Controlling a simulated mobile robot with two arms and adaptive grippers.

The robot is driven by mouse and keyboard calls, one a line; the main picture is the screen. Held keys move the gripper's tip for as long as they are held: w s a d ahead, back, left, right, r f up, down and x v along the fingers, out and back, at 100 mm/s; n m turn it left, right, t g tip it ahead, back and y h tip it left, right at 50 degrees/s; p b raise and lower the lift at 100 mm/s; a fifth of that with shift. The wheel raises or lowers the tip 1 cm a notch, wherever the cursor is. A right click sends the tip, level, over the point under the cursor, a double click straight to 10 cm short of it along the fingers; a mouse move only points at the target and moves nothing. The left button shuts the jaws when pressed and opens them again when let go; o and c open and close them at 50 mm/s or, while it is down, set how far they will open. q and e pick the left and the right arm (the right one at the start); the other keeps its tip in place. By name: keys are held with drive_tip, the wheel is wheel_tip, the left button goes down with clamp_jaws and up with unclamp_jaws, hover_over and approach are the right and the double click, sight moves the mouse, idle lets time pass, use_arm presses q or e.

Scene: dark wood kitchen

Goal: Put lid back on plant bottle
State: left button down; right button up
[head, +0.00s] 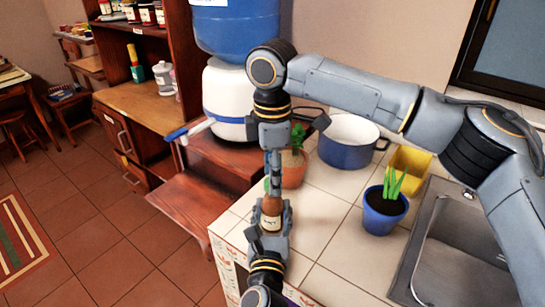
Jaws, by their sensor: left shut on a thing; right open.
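A brown bottle (271,224) with a pale label stands upright near the front left corner of the tiled counter. My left gripper (270,212) is shut around the bottle's body from the front. My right gripper (273,170) is open and points down, just above and behind the bottle's neck. Its fingers overlap the top of the bottle, so I cannot tell whether they touch it. I cannot make out the lid; the bottle's top is small and partly hidden.
A terracotta pot plant (294,170) stands behind the grippers. A blue pot (383,216) with a green plant, a blue-and-white cooking pot (345,152), a yellow container (410,165) and the sink (455,260) are to the right. A water dispenser (228,95) stands behind.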

drive_tip(key=shift+f, duration=0.55)
clamp_jaws()
drive_tip(key=shift+o, duration=0.8)
unclamp_jaws()
